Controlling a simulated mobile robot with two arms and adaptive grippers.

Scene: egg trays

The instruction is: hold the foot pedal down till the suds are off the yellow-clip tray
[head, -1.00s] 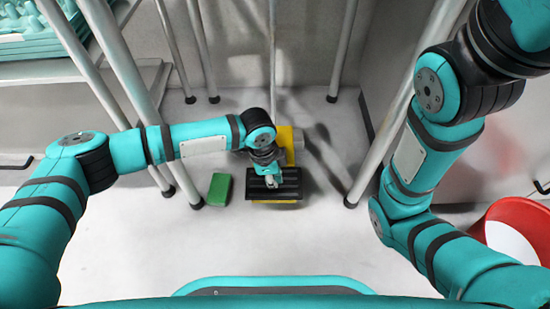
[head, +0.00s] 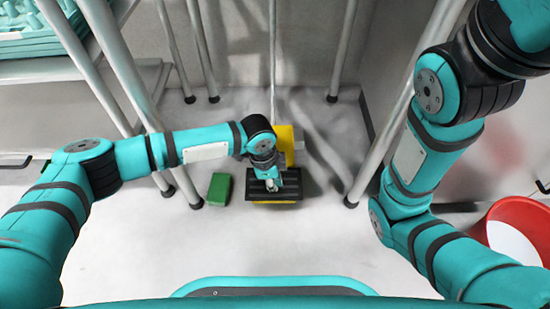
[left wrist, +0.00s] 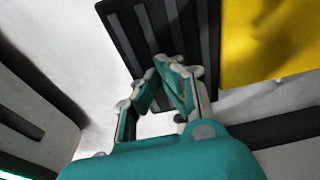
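The foot pedal on the floor has a black ridged plate (head: 288,192) and a yellow housing (head: 285,140). The ridged plate also shows at the top of the left wrist view (left wrist: 120,25), beside the yellow housing (left wrist: 270,40). My left gripper (head: 270,184) points down at the plate, its fingertips over it; they look in contact, but the exact contact is hard to see. In the left wrist view the fingers (left wrist: 176,64) come together at the tips with nothing between them. My right gripper is out of view. No yellow-clip tray or suds can be made out.
A green block (head: 220,189) lies on the floor left of the pedal. Teal trays (head: 35,40) rest on a rack at the upper left. Metal legs (head: 205,50) stand around the pedal. A red and white round container (head: 515,225) is at the right.

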